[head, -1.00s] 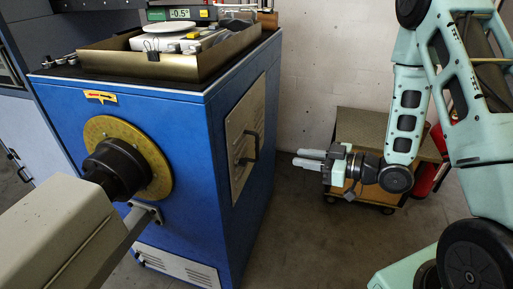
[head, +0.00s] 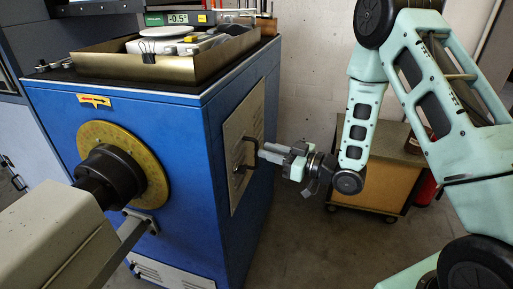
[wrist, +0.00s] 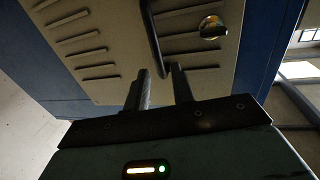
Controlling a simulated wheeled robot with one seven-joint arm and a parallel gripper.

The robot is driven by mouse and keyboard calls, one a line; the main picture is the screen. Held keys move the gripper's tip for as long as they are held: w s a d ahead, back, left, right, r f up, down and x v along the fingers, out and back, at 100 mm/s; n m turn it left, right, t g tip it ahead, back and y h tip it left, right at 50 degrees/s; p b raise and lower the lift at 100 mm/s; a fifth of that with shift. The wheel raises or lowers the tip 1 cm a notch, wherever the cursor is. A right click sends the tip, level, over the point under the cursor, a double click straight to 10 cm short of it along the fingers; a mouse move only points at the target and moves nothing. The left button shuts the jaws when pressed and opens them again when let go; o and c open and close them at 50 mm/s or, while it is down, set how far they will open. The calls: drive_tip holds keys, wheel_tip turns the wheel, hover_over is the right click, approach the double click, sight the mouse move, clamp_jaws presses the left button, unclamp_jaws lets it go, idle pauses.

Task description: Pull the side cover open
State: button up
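The side cover (head: 236,128) is a beige louvred panel on the right side of the blue cabinet, and it looks flush with the cabinet. It also fills much of the wrist view (wrist: 115,45). Its black bar handle (head: 238,152) shows in the wrist view (wrist: 152,35) too. My gripper (head: 262,152) is at the handle, fingers pointing at the cover. In the wrist view, the two fingers (wrist: 162,84) are apart, with the handle's near end in line with the gap between them. Whether they touch the handle is unclear.
A round metal knob (wrist: 212,27) sits on the cover beside the handle. The blue cabinet (head: 180,140) carries a tray (head: 160,68) of instruments. A wooden cart (head: 375,175) stands behind my arm. The floor (head: 310,240) right of the cabinet is clear.

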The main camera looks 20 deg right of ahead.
sight(257, 165)
drive_tip(key=shift+x, duration=2.25)
clamp_jaws()
